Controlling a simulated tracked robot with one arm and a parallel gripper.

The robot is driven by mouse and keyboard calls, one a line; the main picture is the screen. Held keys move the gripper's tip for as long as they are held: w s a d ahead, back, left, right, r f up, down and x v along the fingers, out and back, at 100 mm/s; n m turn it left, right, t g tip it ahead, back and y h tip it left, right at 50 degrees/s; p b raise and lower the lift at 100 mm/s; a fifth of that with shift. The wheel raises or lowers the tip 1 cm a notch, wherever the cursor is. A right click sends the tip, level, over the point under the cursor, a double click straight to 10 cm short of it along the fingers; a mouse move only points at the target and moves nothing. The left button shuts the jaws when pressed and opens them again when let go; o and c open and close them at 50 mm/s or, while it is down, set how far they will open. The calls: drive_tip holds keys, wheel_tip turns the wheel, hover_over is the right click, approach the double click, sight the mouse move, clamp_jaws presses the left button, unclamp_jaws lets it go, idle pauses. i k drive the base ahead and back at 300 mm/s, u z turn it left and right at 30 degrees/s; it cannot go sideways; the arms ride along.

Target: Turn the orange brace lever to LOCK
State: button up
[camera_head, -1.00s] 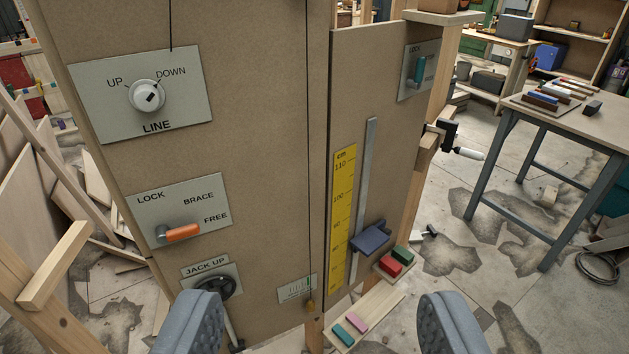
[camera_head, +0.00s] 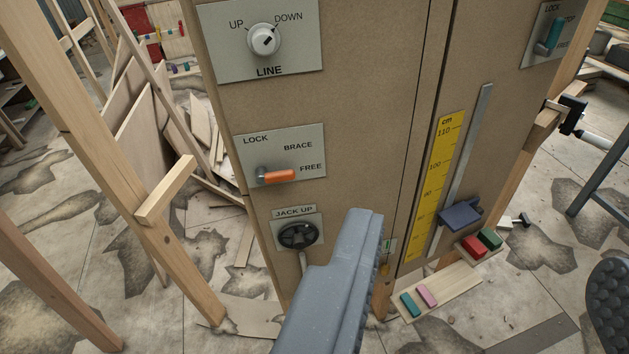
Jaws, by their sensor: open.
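The orange brace lever (camera_head: 279,175) sits on a grey plate (camera_head: 305,143) on the brown panel. The plate reads LOCK at upper left, BRACE at right and FREE at lower right. The lever lies nearly level from its grey pivot at the left, with its tip pointing right, by FREE. My gripper (camera_head: 485,285) is open and empty. Its left finger stands below and right of the lever, in front of the lower panel. Its right finger is at the right edge, partly cut off. Neither finger touches the lever in this picture.
Above is the LINE knob (camera_head: 264,41); below is the JACK UP wheel (camera_head: 298,235). A wooden post with a stub (camera_head: 166,190) stands left of the panel. A yellow scale (camera_head: 435,185), a blue slider block (camera_head: 460,214) and a shelf with coloured blocks (camera_head: 440,290) are at right.

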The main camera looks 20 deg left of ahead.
sight(262, 177)
drive_tip(key=k, duration=1.3)
drive_tip(key=u, duration=0.2)
drive_tip(key=i, duration=1.75)
drive_tip(key=z, duration=0.7)
